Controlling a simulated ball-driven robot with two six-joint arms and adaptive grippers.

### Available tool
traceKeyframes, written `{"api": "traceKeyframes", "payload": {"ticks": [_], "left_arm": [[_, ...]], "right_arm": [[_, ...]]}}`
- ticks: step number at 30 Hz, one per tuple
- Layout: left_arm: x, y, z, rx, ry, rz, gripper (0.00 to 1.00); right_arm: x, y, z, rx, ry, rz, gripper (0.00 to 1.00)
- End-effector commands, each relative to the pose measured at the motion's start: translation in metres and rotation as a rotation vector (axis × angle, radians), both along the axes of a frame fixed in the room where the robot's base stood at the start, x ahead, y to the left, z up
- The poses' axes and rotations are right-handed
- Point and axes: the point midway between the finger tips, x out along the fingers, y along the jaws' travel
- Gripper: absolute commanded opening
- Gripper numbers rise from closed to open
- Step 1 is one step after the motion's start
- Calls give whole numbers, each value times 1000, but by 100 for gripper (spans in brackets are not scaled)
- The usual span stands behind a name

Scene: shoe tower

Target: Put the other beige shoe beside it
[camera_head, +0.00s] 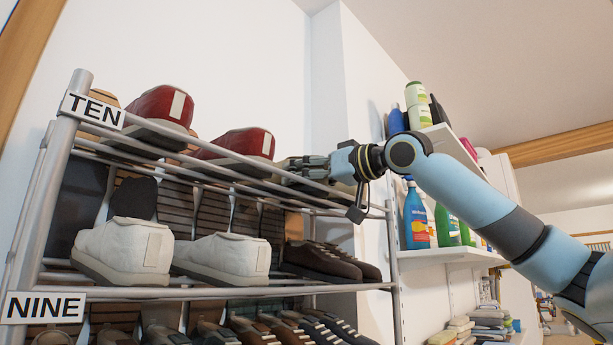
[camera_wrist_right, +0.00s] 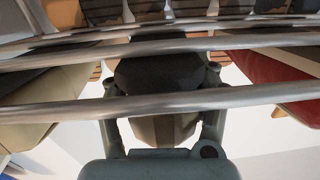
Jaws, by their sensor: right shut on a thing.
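My right gripper (camera_head: 305,165) is at the right end of the upper shelf, behind the front rails. In the right wrist view its two fingers (camera_wrist_right: 165,130) are shut on the heel end of a shaded shoe (camera_wrist_right: 163,128), dark above and dull beige-brown below, which I take for the beige shoe. The gripper and rails hide most of it in the head view. A beige shoe (camera_wrist_right: 35,110) is to the left of the held one in the wrist view, and a red shoe (camera_wrist_right: 280,75) to the right. My left gripper is not in view.
Two red shoes (camera_head: 160,107) (camera_head: 245,142) and a tan one (camera_head: 98,101) stand on the TEN shelf. Two off-white shoes (camera_head: 125,248) (camera_head: 220,256) and dark brown shoes (camera_head: 318,262) are below. Metal rails (camera_head: 215,175) cross in front. Bottles (camera_head: 416,215) stand on the wall shelves right.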

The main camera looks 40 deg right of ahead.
Motion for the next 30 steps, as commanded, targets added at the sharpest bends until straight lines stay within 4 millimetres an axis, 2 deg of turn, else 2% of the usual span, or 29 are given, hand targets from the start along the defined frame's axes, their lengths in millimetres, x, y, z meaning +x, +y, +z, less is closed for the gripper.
{"api": "traceKeyframes", "payload": {"ticks": [12,13,19,24,25,27,30], "left_arm": [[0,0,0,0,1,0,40],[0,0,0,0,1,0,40],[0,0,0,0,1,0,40],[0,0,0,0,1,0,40],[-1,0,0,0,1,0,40],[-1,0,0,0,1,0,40],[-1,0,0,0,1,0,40]], "right_arm": [[0,0,1,-1,-2,0,17],[0,0,1,-1,-2,0,64],[0,0,1,0,-2,0,88],[0,0,1,0,-1,0,88],[0,0,0,0,1,0,90],[0,0,0,0,1,0,99],[0,0,0,0,0,0,100]]}}
